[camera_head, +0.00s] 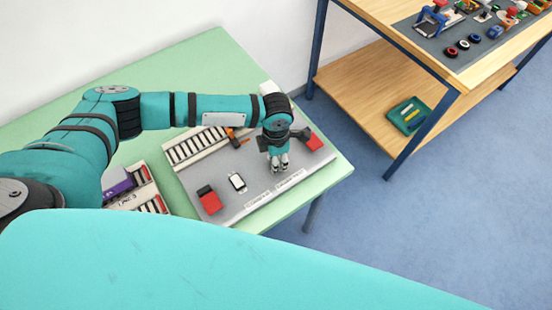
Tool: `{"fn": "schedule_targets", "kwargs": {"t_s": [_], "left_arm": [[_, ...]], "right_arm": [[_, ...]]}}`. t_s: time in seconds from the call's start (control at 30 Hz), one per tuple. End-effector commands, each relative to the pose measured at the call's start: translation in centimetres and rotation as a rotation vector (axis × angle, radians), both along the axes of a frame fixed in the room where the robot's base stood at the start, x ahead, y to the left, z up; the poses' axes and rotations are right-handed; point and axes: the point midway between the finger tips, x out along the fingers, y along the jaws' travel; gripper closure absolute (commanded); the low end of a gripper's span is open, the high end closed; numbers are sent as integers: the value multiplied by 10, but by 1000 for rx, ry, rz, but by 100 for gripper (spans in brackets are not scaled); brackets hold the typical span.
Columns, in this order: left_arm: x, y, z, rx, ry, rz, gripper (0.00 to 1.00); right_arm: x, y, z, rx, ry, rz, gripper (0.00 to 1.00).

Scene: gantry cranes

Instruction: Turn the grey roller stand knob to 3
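A grey board (245,185) lies on the green table, with a white roller rack (197,148) along its back edge. Labels with small print run along the board's front edge, too small to read. My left gripper (279,167) points down over the front right part of the board, just behind these labels. Its fingertips are close together, and I cannot tell whether they are shut or touch anything. I cannot make out the grey knob or its setting; the gripper covers the part of the board beneath it. My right gripper is not in view.
A purple item (117,182) lies left. A wooden shelf table (470,65) with toys stands right, across blue floor.

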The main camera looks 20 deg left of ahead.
Motion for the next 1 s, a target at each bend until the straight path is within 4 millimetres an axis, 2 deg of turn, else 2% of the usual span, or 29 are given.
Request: {"fn": "schedule_targets", "kwargs": {"t_s": [0.37,0.4,0.57,0.87,1.0], "left_arm": [[2,0,2,-2,-5,-5,100],[2,0,2,-2,-5,-5,66],[1,0,1,-1,-3,-4,45],[1,0,2,-1,-2,-4,45],[2,0,17,-1,-5,-4,45]], "right_arm": [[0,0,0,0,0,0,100],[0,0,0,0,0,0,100],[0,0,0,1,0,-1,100],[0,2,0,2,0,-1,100],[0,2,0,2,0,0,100]]}}
